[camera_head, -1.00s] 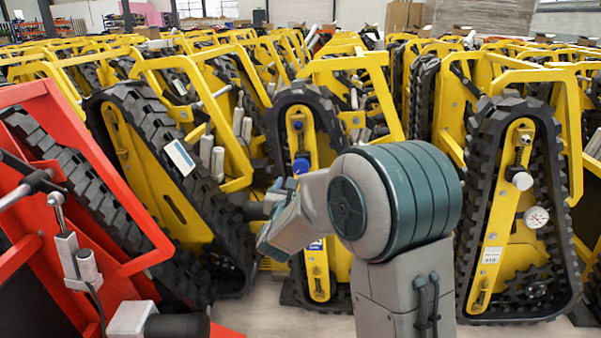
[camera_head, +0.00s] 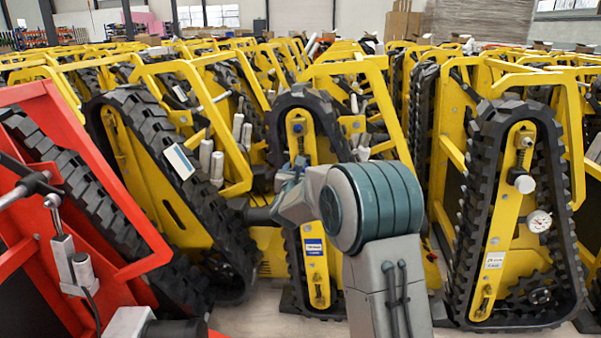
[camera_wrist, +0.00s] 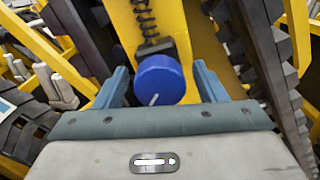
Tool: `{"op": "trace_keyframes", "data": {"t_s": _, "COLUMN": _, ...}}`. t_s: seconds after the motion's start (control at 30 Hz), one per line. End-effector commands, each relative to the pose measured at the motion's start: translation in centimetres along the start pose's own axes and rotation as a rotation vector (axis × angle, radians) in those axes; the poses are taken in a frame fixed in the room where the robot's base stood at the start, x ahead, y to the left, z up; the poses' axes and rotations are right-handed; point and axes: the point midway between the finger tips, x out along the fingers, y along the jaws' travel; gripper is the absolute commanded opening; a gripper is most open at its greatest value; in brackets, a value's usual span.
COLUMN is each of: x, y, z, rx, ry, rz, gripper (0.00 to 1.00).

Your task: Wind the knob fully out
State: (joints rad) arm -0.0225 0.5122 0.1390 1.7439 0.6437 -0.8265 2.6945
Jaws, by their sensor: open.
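The blue knob (camera_wrist: 160,80) is round, with a white line mark on its face, in the middle of the wrist view. It sits at the lower end of a dark threaded spring rod (camera_wrist: 146,22) on the yellow carrier plate (camera_wrist: 192,30). My gripper (camera_wrist: 160,72) is open, with one blue-grey finger on each side of the knob; small gaps show, and I cannot tell whether either touches. In the head view my gripper (camera_head: 287,180) is in front of the middle tracked carrier (camera_head: 297,130) and hides most of the knob.
A second tracked carrier (camera_head: 464,225) with a white knob (camera_head: 524,184) and a round dial (camera_head: 538,221) stands right. A red frame (camera_head: 95,195) stands left, near. Yellow carriers crowd behind. Black track (camera_wrist: 272,60) runs close to my right finger.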

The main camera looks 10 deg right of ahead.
Motion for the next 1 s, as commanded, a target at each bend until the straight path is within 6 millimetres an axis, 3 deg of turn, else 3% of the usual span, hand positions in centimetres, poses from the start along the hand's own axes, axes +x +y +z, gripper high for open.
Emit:
{"op": "trace_keyframes", "data": {"t_s": 0.07, "x": -0.01, "y": 0.0, "z": -0.01, "rx": 0.0, "ry": 0.0, "rz": 0.0, "gripper": 0.65}}
{"op": "trace_keyframes", "data": {"t_s": 0.2, "x": -0.03, "y": 0.01, "z": -0.01, "rx": 0.0, "ry": 0.0, "rz": 0.0, "gripper": 0.26}}
{"op": "trace_keyframes", "data": {"t_s": 0.23, "x": -0.03, "y": 0.02, "z": -0.02, "rx": 0.0, "ry": 0.0, "rz": 0.0, "gripper": 0.2}}
{"op": "trace_keyframes", "data": {"t_s": 0.67, "x": -0.06, "y": 0.03, "z": -0.19, "rx": -0.067, "ry": 0.0, "rz": 0.001, "gripper": 0.2}}
{"op": "trace_keyframes", "data": {"t_s": 1.0, "x": -0.08, "y": 0.03, "z": -0.24, "rx": -0.325, "ry": -0.001, "rz": 0.001, "gripper": 0.2}}
